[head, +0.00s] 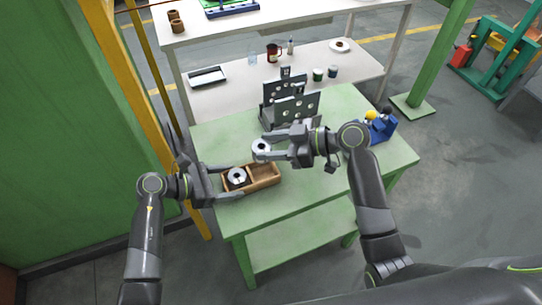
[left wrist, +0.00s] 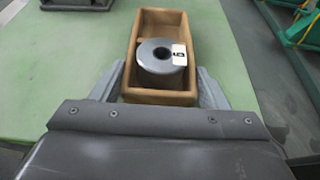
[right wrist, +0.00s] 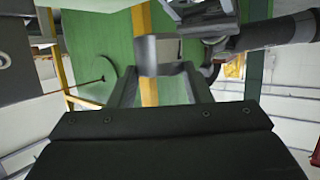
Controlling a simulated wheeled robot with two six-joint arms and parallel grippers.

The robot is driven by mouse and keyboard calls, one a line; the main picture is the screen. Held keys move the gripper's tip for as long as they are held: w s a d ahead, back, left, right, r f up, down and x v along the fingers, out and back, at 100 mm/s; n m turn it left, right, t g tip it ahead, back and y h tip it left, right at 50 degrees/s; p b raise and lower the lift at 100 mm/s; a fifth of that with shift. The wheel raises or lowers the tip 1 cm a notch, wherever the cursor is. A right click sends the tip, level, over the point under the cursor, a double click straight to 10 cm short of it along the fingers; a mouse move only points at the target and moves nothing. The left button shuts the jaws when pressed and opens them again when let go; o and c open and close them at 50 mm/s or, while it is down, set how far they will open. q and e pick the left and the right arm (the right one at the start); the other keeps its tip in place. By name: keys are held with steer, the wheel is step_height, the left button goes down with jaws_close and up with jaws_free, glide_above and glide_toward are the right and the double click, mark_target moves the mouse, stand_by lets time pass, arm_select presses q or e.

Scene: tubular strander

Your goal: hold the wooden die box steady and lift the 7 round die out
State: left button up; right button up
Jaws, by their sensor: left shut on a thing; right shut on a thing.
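The wooden die box (head: 265,183) sits on the green table's left part. My left gripper (head: 236,181) is shut on it, with a finger along each long side, as the left wrist view shows on the box (left wrist: 160,98). One round grey die (head: 237,176) with a white label lies in one compartment; it also shows in the left wrist view (left wrist: 156,63). My right gripper (head: 270,149) is shut on another round steel die (head: 261,146), held above and apart from the box. That die shows between the fingertips in the right wrist view (right wrist: 158,56); its number is not visible.
A dark grey stand with holed plates (head: 292,108) stands behind the right gripper. A blue block with a yellow knob (head: 381,127) is at the table's right. The green table (head: 315,188) is clear in front and right of the box.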

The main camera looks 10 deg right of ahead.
steer(key=shift+r, duration=0.8)
arm_select(q)
steer(key=o, duration=1.1)
steer(key=shift+o, duration=0.2)
steer(key=v, duration=1.2)
steer(key=shift+f, duration=0.15)
arm_select(e)
steer(key=shift+d, duration=0.1)
